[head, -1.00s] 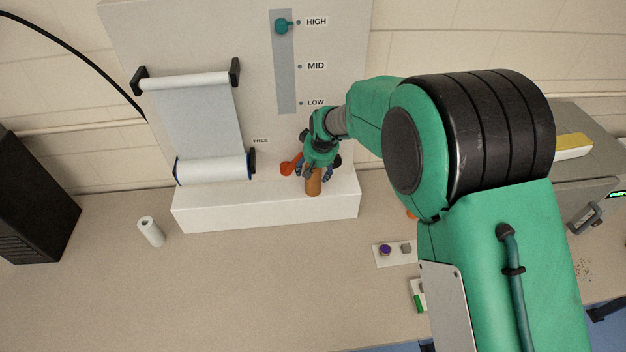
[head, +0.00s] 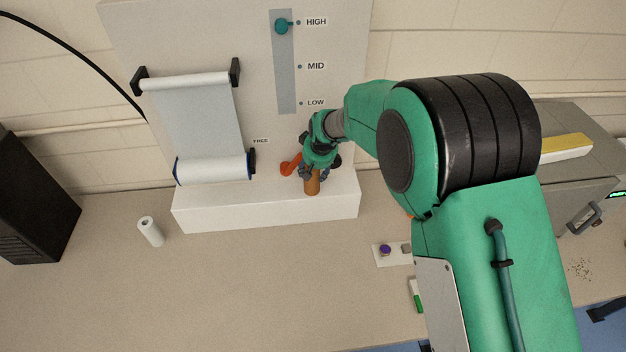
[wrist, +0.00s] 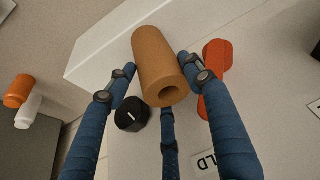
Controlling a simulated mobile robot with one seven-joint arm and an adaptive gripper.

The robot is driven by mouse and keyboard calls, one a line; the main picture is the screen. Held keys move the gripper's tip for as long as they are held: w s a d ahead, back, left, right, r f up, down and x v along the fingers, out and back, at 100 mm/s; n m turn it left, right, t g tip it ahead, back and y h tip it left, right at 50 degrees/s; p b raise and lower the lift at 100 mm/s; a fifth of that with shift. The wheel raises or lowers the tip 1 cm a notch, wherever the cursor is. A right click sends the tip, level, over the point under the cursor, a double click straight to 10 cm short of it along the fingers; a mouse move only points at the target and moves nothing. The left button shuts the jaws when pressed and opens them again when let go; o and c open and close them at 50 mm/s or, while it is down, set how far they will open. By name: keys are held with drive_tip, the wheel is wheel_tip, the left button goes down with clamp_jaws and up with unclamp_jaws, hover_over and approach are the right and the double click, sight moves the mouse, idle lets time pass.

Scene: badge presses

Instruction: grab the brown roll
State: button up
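The brown roll (head: 312,184) stands on the white ledge at the foot of the panel. In the wrist view the brown roll (wrist: 158,65) lies between my fingers, with its hollow end towards the camera. My gripper (head: 312,172) is at the upper part of the roll. In the wrist view my gripper (wrist: 158,66) has a blue finger close along each side of the roll and a third finger below it. The fingertips are very near the roll's sides; I cannot tell whether they press on it.
An orange-red lever (head: 290,166) is close to the left of my gripper. The white ledge (head: 230,213) has bare room leftward. A paper roll (head: 213,170) hangs on the panel. A teal slider knob (head: 282,26) is at HIGH.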

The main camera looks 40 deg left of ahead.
drive_tip(key=shift+c, duration=1.3)
drive_tip(key=shift+r, duration=0.1)
drive_tip(key=shift+r, duration=0.55)
wheel_tip(320, 180, up, 2)
drive_tip(key=shift+r, duration=0.1)
drive_tip(key=s+d+r, duration=0.1)
drive_tip(key=s+d, duration=0.9)
drive_tip(key=d, duration=0.2)
drive_tip(key=shift+s+d+r, duration=0.15)
drive_tip(key=shift+r, duration=0.05)
